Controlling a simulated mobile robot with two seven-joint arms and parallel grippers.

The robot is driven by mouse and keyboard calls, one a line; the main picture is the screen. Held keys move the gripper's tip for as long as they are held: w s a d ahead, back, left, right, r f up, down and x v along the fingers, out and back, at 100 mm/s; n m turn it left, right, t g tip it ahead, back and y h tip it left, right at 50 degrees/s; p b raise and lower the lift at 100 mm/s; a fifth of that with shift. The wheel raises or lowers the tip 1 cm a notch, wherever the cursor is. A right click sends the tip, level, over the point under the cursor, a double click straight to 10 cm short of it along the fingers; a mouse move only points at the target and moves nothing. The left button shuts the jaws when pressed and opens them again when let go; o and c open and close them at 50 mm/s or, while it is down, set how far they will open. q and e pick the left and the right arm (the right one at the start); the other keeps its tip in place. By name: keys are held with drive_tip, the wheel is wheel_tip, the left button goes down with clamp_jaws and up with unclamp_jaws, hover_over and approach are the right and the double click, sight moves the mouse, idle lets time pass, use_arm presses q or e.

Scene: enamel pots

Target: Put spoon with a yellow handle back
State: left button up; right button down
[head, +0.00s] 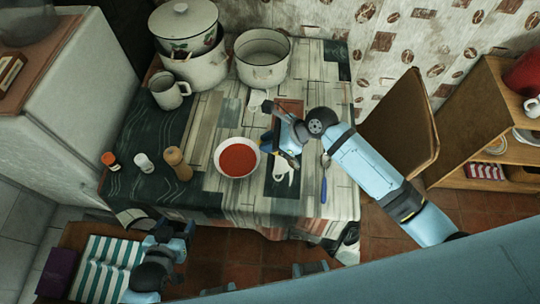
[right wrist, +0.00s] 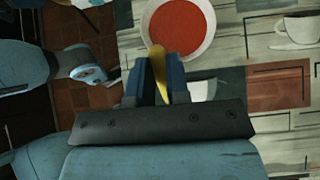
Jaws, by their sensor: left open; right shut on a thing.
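My right gripper (head: 267,148) is shut on the spoon with a yellow handle and holds it beside the soup bowl, over the table. In the right wrist view the yellow handle (right wrist: 157,60) shows between the two blue fingers (right wrist: 160,82); the spoon's other end is hard to make out. A white bowl (head: 219,168) of red soup (head: 238,158) stands on the table just left of the gripper. My left gripper (head: 180,232) is open and empty at the lower left, off the table's front edge; it also shows in the right wrist view (right wrist: 92,74).
A blue-handled spoon (head: 323,185) lies on the table's right side. Several shakers (head: 178,163) stand at the left. A white mug (head: 168,92) and enamel pots (head: 263,60) stand at the back. A chair (head: 402,125) is at the right. A striped cloth (head: 98,268) lies at the lower left.

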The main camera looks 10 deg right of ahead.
wheel_tip(320, 180, down, 8)
drive_tip(key=shift+r, duration=0.2)
idle(0.3)
drive_tip(key=c, duration=1.1)
unclamp_jaws()
drive_tip(key=shift+f, duration=0.15)
